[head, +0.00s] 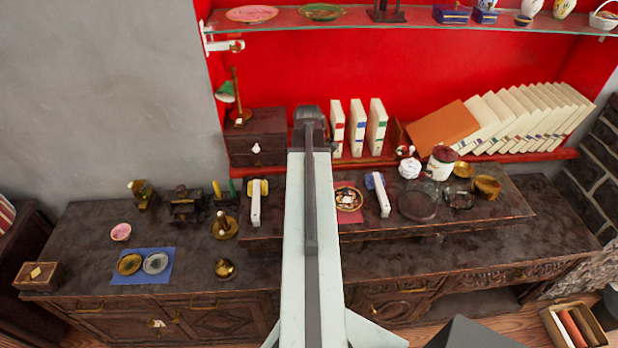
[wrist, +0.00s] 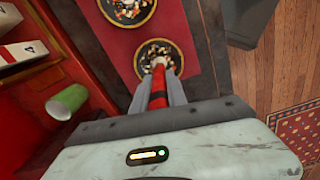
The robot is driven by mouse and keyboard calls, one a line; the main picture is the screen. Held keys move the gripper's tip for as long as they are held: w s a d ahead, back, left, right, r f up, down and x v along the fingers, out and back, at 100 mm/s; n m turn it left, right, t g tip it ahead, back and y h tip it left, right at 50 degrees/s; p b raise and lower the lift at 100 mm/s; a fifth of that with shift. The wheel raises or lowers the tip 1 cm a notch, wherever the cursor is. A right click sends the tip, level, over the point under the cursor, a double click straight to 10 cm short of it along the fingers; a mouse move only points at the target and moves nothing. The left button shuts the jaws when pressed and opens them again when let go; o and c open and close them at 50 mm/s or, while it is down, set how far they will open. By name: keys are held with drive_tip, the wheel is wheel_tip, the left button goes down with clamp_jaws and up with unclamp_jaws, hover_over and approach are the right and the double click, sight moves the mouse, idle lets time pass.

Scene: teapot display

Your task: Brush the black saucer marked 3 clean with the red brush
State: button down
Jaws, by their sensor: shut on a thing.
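My gripper (wrist: 158,88) is shut on the red brush (wrist: 157,96), whose pale tip lies over the near edge of a dark saucer (wrist: 146,50) in the wrist view. This saucer holds light and brown crumbs and sits on a red mat. Whether the tip touches it, I cannot tell. A second dark saucer (wrist: 119,21) with similar crumbs lies above it in the picture. I can read no number on either saucer. In the head view one crumb-covered saucer (head: 349,198) shows right of my arm, which hides the counter behind it.
A white block marked 4 (wrist: 22,52) and a green cup-like thing (wrist: 68,102) are at the left in the wrist view. In the head view, a dark glass dish (head: 417,203) and brass bowls (head: 486,187) stand right on the raised counter. The front counter (head: 420,262) has bare room.

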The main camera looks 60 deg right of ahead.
drive_tip(key=shift+f+b, duration=0.9)
drive_tip(key=shift+f, duration=0.1)
drive_tip(key=shift+w+r, duration=0.1)
drive_tip(key=shift+r, duration=0.05)
